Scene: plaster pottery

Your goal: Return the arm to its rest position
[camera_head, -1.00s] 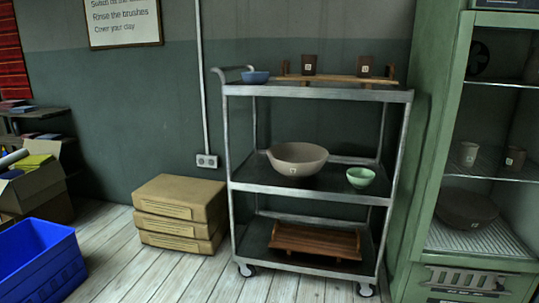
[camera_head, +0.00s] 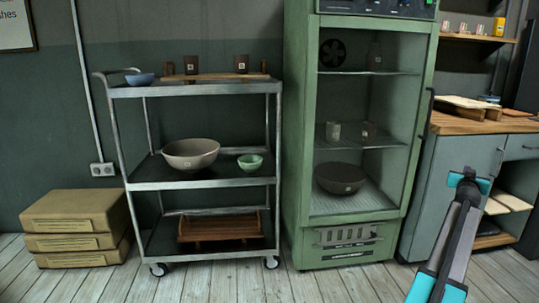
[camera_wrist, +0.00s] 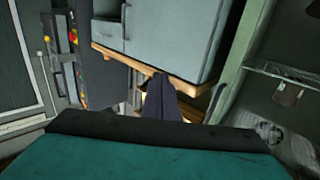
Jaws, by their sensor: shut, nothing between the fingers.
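My gripper (camera_wrist: 166,88) shows in the wrist view as dark fingers held together above the black and teal wrist housing. Nothing is between them. In the head view part of my arm rises at the lower right, in front of the grey workbench (camera_head: 422,190). I cannot make out the fingers in that view.
A metal cart (camera_head: 205,183) holds a blue bowl (camera_head: 140,79), a beige bowl (camera_head: 190,154), a green bowl (camera_head: 250,162) and a wooden tray (camera_head: 220,226). A green drying cabinet (camera_head: 298,150) holds pottery. Boxes (camera_head: 78,228) stand left. The front floor is clear.

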